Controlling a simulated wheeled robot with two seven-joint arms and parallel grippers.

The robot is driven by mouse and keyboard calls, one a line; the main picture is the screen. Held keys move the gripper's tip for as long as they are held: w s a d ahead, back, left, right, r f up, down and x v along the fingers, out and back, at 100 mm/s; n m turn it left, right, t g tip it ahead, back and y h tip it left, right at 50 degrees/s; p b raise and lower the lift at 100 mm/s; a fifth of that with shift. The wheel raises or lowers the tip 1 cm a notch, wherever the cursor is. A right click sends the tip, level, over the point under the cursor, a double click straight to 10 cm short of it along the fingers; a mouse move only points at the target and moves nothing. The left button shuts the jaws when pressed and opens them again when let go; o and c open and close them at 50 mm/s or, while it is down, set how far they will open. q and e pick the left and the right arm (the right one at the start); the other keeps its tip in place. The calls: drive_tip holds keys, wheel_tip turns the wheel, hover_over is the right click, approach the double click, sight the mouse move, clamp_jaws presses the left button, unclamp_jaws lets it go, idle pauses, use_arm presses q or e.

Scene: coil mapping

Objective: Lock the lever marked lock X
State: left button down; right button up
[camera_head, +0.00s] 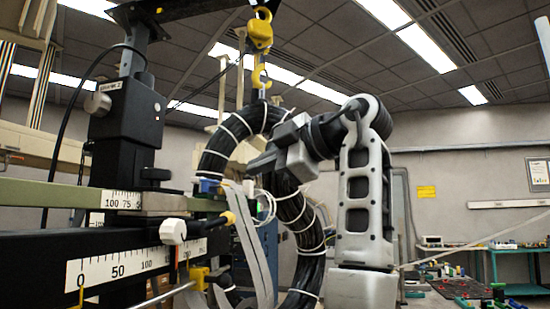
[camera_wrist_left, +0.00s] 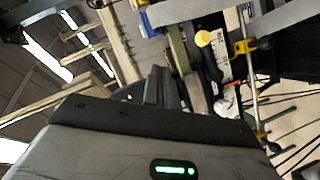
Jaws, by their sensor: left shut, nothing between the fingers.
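My left gripper (camera_head: 256,164) is shut and empty, held in front of the black coil cable and apart from the levers. Its dark fingers also show in the left wrist view (camera_wrist_left: 157,84). A white knob (camera_head: 172,232) sits on the scaled rails at the left, and a yellow-tipped lever (camera_head: 228,218) stands to its right. A yellow knob also shows in the left wrist view (camera_wrist_left: 203,38). Another pale knob (camera_head: 97,104) is on the black column beneath a small label (camera_head: 110,87). I cannot read any lock X marking. My right gripper is out of view.
The thick black cable (camera_head: 215,150) hangs from a yellow hook (camera_head: 260,75) behind my gripper. The lower white scale (camera_head: 120,265) runs along a black beam. Grey straps (camera_head: 250,245) hang below the gripper. A green workbench (camera_head: 515,262) stands far right.

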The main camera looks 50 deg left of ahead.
use_arm(q)
drive_tip(key=shift+w+d+r, duration=0.3)
drive_tip(key=shift+d, duration=0.25)
drive_tip(key=shift+w+d+r, duration=0.25)
drive_tip(key=shift+d+r, duration=0.05)
drive_tip(key=shift+d, duration=0.25)
